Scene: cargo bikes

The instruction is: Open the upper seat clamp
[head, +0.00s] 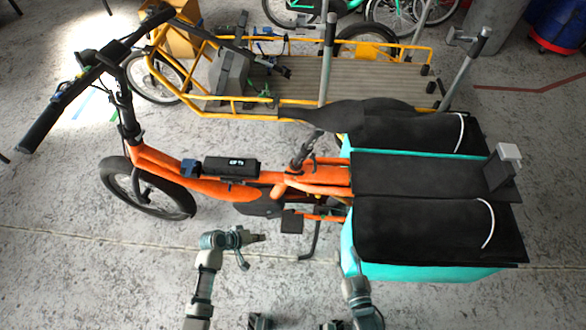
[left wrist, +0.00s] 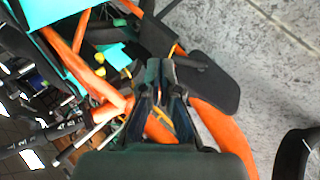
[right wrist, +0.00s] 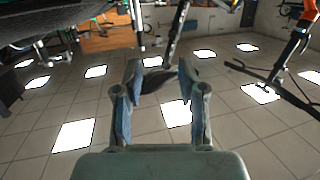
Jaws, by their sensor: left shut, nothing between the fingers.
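The orange cargo bike (head: 165,170) stands across the middle of the head view. Its black saddle (head: 345,112) is on a dark seat post (head: 303,152), with small lever-like parts around the post. I cannot make out the upper seat clamp clearly. My left gripper (head: 262,238) is shut and empty, in front of the bike and below its frame in the picture. In the left wrist view its fingers (left wrist: 160,75) are together, with orange tubes (left wrist: 222,128) beyond them. My right gripper (right wrist: 158,75) is open in the right wrist view; in the head view its fingers are hidden by the teal-sided bag.
Black-topped teal bags (head: 430,230) flank the rear rack and stand close to my right arm. A yellow-framed cargo bike (head: 225,100) is behind. The handlebar (head: 85,85) reaches out at upper left. Bare concrete floor (head: 80,270) lies open at lower left.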

